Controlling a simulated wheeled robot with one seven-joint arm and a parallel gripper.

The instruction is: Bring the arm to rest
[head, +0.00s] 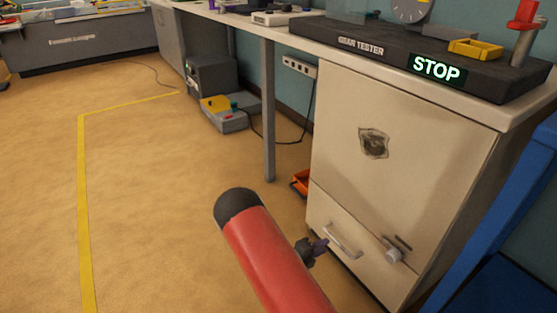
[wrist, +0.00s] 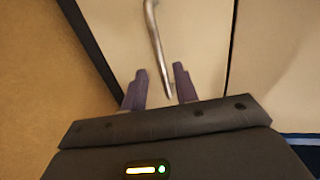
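My arm, a red link with a dark end, reaches across the bottom of the head view toward the white cabinet. My gripper (head: 317,248) is low, by the cabinet's bottom drawer (head: 362,258), partly hidden behind the arm. In the wrist view my gripper (wrist: 161,84) has its two purple fingers apart. The metal drawer handle (wrist: 154,38) shows ahead, its lower end between the fingers in the picture; I cannot tell whether they touch. The handle (head: 343,241) also shows just right of the gripper in the head view. The drawer looks flush with the cabinet.
A bench top above carries a dark gear tester (head: 375,55) with a lit STOP sign (head: 437,69). A grey bench leg (head: 268,110) and a grey-yellow box (head: 224,112) stand left of the cabinet. A blue frame (head: 500,210) is at right. Floor at left is clear.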

